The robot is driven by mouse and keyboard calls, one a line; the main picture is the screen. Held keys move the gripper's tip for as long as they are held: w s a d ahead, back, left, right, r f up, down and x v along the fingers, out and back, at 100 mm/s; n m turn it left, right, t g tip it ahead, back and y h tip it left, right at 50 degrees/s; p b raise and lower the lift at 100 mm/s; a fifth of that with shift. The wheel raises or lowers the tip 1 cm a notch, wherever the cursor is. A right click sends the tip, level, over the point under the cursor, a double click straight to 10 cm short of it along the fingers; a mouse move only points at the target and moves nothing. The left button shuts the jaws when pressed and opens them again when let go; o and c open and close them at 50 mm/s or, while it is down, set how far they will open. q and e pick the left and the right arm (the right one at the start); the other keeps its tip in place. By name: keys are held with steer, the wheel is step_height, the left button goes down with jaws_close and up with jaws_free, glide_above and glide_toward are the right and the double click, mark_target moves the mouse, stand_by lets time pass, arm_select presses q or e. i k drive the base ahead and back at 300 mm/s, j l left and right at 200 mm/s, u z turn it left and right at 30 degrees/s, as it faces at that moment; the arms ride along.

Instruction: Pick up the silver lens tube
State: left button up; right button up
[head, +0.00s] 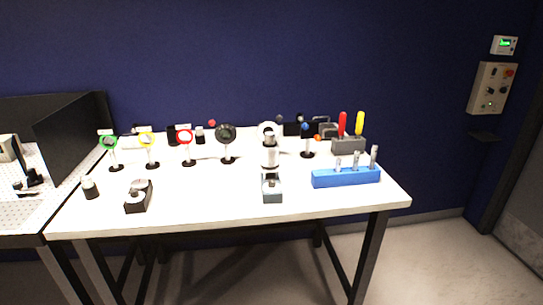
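Several silver or grey cylindrical things stand on the white table (215,200), and I cannot tell for sure which is the lens tube. A small silver cylinder (90,188) with a dark end is at the table's left front. A taller silver and black tube (270,152) stands upright at the middle, behind or on a grey block (272,187). Slim silver pieces (356,160) stand upright in a blue rack (345,177) at the right. Neither of my grippers is in view.
A row of round mounts on posts, green (108,142), yellow (147,139), red (185,136) and black (226,134), crosses the table. A dark device (138,195) lies front left. A grey holder (348,145) with red and yellow handles is back right. Clear surface lies front centre.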

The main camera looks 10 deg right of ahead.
mark_target(269, 157)
steer(key=i+l+u, duration=0.15)
steer(key=l+u, duration=0.3)
steer(key=i+l+u, duration=0.1)
steer(key=l+u, duration=0.8)
steer(key=i+j, duration=0.05)
steer(key=j, duration=0.05)
